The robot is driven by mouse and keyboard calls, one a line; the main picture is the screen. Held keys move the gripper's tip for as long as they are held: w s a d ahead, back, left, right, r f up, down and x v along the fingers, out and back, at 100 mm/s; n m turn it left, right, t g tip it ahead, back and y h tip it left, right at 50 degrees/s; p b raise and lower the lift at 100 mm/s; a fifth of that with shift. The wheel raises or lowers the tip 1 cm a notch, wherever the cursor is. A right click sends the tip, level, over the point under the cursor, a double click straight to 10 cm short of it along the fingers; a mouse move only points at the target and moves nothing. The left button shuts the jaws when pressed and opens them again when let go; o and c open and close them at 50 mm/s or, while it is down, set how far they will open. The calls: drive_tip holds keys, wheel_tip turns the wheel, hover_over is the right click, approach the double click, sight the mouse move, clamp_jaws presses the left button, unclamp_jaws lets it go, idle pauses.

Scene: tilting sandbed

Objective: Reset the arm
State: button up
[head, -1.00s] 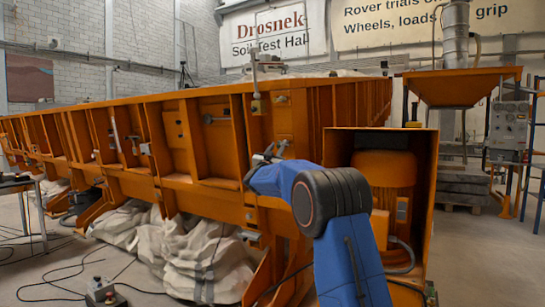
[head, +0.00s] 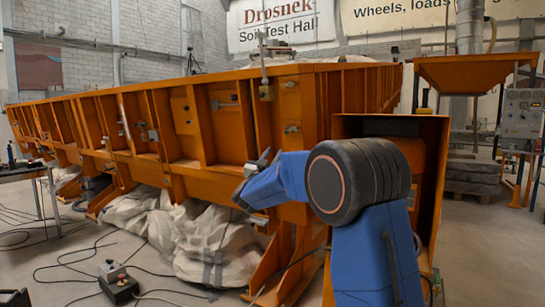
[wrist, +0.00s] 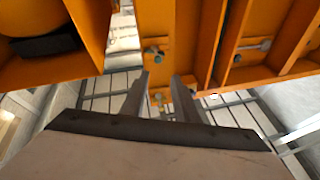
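My blue arm (head: 375,245) rises from the bottom of the head view, bends at a large dark round joint, and reaches left in front of the orange sandbed (head: 215,125). My gripper (head: 258,160) is at the arm's end, in front of the sandbed's ribbed side wall. In the wrist view my gripper (wrist: 163,85) shows two grey fingers well apart with nothing between them. Orange panels with bolts (wrist: 154,52) lie beyond the fingertips. Whether the fingers touch the wall cannot be told.
An orange open-fronted housing (head: 432,160) stands close behind my arm. Pale sacking (head: 205,240) bulges under the sandbed. A control box (head: 118,285) with cables lies on the floor at lower left. A table (head: 22,173) is at far left. An orange hopper (head: 465,75) stands at right.

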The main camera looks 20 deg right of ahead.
drive_tip(key=shift+s+a+f, duration=0.15)
drive_tip(key=shift+s+a, duration=0.05)
idle(0.4)
drive_tip(key=s+a+f+n+g+y, duration=0.1)
drive_tip(key=s+a+f+n+y, duration=0.3)
drive_tip(key=s, duration=0.3)
drive_tip(key=s+a+f+n+y, duration=0.2)
drive_tip(key=s+a+y, duration=0.1)
drive_tip(key=s+y, duration=0.4)
drive_tip(key=s+a+f+n+g+y, duration=0.1)
drive_tip(key=s+a+f+n+y, duration=0.3)
drive_tip(key=s, duration=0.4)
drive_tip(key=s+f+g, duration=0.3)
drive_tip(key=s+f, duration=0.4)
drive_tip(key=s, duration=0.5)
drive_tip(key=s+d+f+g, duration=0.1)
drive_tip(key=s+f+g, duration=0.3)
drive_tip(key=s+f, duration=0.3)
drive_tip(key=s+d+f+g, duration=0.1)
drive_tip(key=s+f+g, duration=0.2)
drive_tip(key=s, duration=1.5)
wheel_tip(320, 180, down, 4)
drive_tip(key=shift+f, duration=0.1)
drive_tip(key=shift+d, duration=0.1)
